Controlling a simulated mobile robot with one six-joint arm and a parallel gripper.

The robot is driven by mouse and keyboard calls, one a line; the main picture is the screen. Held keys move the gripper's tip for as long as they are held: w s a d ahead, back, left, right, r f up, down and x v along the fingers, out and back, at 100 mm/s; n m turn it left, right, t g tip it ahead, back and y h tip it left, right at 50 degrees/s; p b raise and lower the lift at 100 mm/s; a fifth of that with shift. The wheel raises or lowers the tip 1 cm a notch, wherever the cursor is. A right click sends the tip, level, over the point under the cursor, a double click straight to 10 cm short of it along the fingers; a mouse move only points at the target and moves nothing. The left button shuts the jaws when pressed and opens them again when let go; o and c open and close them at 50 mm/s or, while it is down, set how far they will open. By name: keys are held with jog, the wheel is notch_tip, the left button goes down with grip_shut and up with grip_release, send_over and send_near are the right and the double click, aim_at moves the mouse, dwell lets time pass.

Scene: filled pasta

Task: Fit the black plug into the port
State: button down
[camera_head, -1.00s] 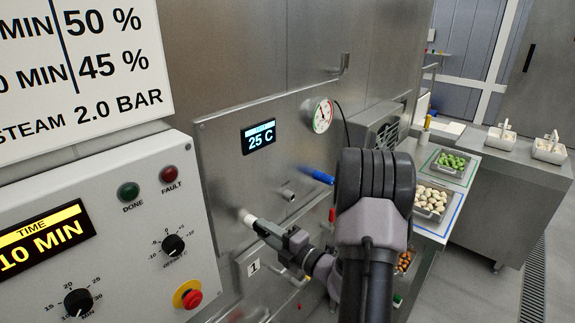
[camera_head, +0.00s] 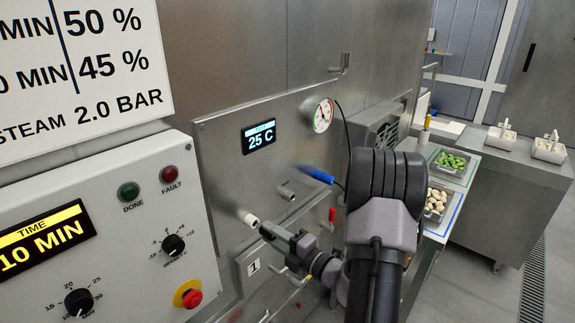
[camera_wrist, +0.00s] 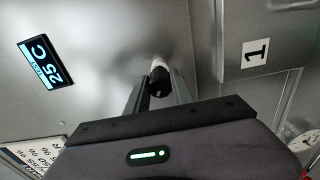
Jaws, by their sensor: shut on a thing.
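The black plug (camera_wrist: 160,82) is a short dark cylinder between my gripper's fingers in the wrist view. A white round fitting (camera_wrist: 157,62) lies directly beyond its far end, in line with it. In the head view the white fitting (camera_head: 251,220) shows at the steel panel, just past the fingertips. I take it for the port, but cannot be sure. My gripper (camera_head: 267,232) is shut on the plug, which the fingers mostly hide in the head view. Plug and fitting look touching; I cannot tell how deep the plug sits.
A metal stub (camera_head: 287,192) and a blue handle (camera_head: 318,175) stick out of the panel above my gripper. A red-tipped part (camera_head: 332,215) is right of it. The control box (camera_head: 130,235) is at left. Trays of food (camera_head: 452,163) stand at the back right.

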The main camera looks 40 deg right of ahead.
jog(key=shift+s+d, duration=0.15)
jog(key=shift+s, duration=2)
